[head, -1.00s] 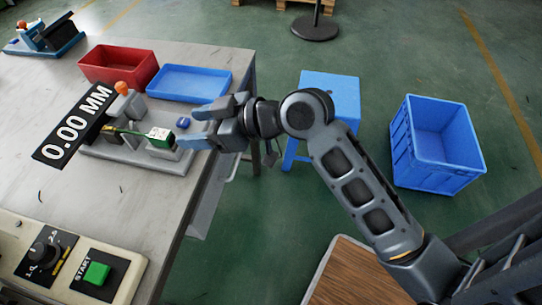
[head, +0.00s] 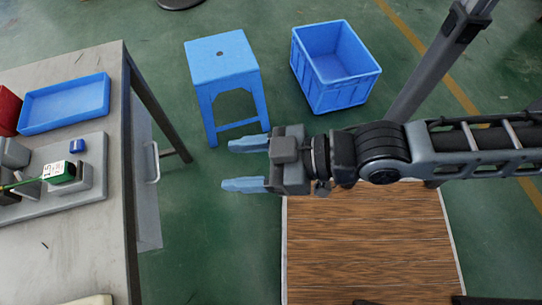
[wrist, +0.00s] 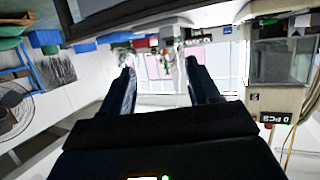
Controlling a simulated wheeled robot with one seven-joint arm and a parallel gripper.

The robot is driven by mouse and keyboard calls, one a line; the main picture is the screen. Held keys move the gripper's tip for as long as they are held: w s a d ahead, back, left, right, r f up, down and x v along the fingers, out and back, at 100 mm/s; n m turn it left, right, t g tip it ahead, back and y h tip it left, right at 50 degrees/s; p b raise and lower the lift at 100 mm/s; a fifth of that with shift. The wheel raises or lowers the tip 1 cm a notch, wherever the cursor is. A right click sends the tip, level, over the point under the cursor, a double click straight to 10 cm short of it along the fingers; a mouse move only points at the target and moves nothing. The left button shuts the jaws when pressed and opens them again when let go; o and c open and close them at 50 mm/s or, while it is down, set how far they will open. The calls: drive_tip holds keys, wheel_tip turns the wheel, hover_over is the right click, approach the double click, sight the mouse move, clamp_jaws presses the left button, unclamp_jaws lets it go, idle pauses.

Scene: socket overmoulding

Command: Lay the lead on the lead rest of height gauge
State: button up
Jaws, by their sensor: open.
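The height gauge (head: 95,155) is a grey plate with blocks on the metal table at the left of the head view, partly cut off by the picture edge. The lead (head: 25,182) is green, with a white-labelled green end (head: 61,173) lying on a grey block of the gauge. My gripper (head: 240,165) is open and empty, with blue fingers pointing left. It is over the floor, to the right of the table and clear of the lead. In the wrist view my two dark fingers (wrist: 159,85) stand apart with nothing between them.
A blue tray (head: 66,103) and part of a red bin (head: 8,110) are on the table. A blue stool (head: 222,62) and a blue crate (head: 335,65) stand on the floor. The table's right edge (head: 128,190) lies between gripper and gauge. A wooden-topped platform (head: 370,240) is below my arm.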

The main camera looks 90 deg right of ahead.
drive_tip(key=s+a+r, duration=0.1)
drive_tip(key=s+r, duration=0.2)
drive_tip(key=s, duration=0.2)
drive_tip(key=shift+a+r+t+y, duration=0.15)
drive_tip(key=shift+r+t+y, duration=0.15)
drive_tip(key=shift+y, duration=0.1)
